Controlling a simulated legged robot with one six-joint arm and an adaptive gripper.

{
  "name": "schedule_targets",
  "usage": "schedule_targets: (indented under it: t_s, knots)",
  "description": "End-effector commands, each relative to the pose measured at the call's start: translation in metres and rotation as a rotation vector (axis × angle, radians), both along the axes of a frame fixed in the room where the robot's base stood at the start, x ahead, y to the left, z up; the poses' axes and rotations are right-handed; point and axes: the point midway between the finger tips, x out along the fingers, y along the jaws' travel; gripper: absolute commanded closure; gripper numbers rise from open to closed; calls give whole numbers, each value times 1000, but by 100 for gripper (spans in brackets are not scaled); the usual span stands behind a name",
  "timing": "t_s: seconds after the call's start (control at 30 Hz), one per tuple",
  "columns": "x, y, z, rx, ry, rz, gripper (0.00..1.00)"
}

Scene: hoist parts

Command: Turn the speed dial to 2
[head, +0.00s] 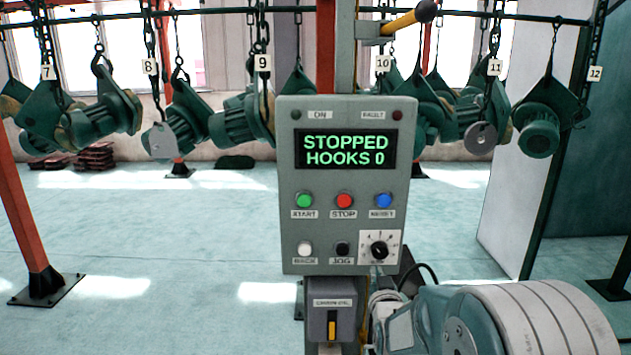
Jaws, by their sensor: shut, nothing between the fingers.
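The speed dial (379,250) is a black round knob on a white scale plate, at the lower right of the grey control panel (290,225). A small pale mark shows on the knob, but its setting and the scale digits are too small to read surely. The panel's display (345,149) reads "STOPPED HOOKS 0" in green. My arm shows at the lower right, in front of and below the panel. My gripper's fingers are not visible, so their place relative to the dial cannot be seen.
Green (303,200), red (344,200) and blue (385,200) buttons sit above white (304,248) and black (342,249) ones. A box with a yellow handle (332,326) is below. Green hoist parts (105,115) hang behind on numbered hooks. An orange post (22,215) stands left.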

Motion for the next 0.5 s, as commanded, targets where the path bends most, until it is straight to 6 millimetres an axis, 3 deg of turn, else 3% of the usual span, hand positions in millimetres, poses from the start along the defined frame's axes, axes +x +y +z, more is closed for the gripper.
schedule_targets:
  t_s: [0.2,0.5]
  knots:
    - [19,0,0,0,0,0,100]
    - [22,0,0,0,0,0,100]
